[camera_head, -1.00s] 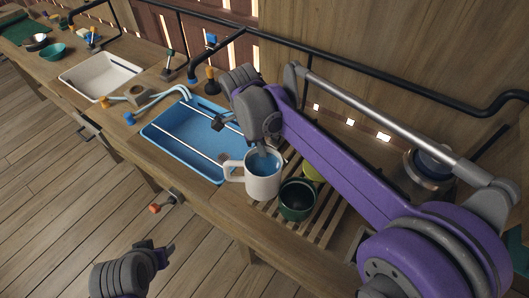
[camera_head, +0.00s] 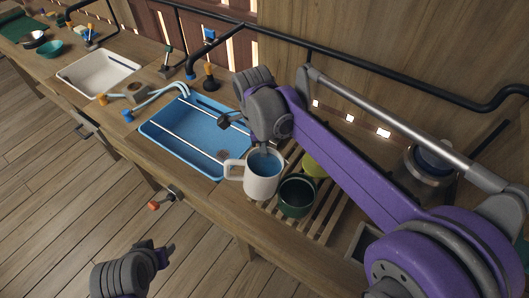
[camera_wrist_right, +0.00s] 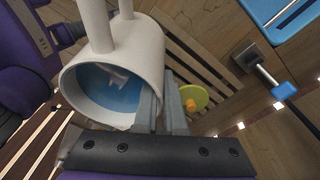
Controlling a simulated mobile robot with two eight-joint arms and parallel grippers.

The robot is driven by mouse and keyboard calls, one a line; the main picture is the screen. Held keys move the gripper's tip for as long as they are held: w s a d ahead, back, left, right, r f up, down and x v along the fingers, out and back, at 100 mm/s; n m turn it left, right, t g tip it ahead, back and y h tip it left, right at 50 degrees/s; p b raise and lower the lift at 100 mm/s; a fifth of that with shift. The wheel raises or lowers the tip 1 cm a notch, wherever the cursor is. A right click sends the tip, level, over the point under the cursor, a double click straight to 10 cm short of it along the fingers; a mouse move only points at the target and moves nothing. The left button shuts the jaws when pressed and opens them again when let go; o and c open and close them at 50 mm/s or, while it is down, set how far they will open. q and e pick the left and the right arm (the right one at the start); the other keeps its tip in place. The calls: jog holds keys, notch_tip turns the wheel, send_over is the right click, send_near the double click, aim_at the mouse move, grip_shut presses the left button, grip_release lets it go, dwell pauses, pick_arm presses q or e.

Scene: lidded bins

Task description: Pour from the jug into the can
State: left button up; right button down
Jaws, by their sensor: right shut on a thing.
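The jug (camera_head: 262,185) is a white, mug-like vessel with a handle on its left side and a blue inside. It is close to upright at the right end of the blue basin. My right gripper (camera_head: 264,150) is above it, shut on its rim; the wrist view shows the fingers (camera_wrist_right: 162,105) at the wall of the jug (camera_wrist_right: 142,48). The can (camera_head: 297,197) seems to be the dark green, open-topped vessel just right of the jug, on the slatted rack. My left gripper (camera_head: 166,253) hangs low at the front, away from both; its finger gap is unclear.
The blue basin (camera_head: 150,131) lies left of the jug. A yellow-green piece (camera_head: 313,166) is behind the can; the wrist view shows a yellow-green disc with an orange knob (camera_wrist_right: 190,105). The slatted rack (camera_head: 325,208) has bare room right of the can. A black rail runs behind.

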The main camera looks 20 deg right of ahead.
aim_at(268, 167)
pick_arm(q)
jog(key=shift+s+f+b, duration=0.3)
jog(key=shift+f+b, duration=0.25)
jog(key=shift+f, duration=0.2)
pick_arm(e)
jog(key=shift+s+d+f+y, duration=0.15)
jog(key=shift+f+y, duration=0.65)
jog(key=shift+f, duration=0.4)
pick_arm(q)
jog(key=shift+s+f+b, duration=0.25)
jog(key=shift+f+b, duration=0.35)
jog(key=shift+f, duration=0.2)
pick_arm(e)
jog(key=shift+d+f+t+y, duration=0.2)
jog(key=shift+f+t+y, duration=0.05)
jog(key=shift+f+y, duration=0.25)
jog(key=shift+d+f+t+y, duration=0.15)
jog(key=shift+f+t+y, duration=0.1)
jog(key=shift+f+y, duration=0.2)
pick_arm(q)
jog(key=shift+s+f+b, duration=0.15)
jog(key=shift+f+b, duration=0.35)
jog(key=shift+f, duration=0.15)
pick_arm(e)
jog(key=shift+s+d+f+y, duration=0.1)
jog(key=shift+d+f+y, duration=0.1)
jog(key=shift+f+y, duration=0.45)
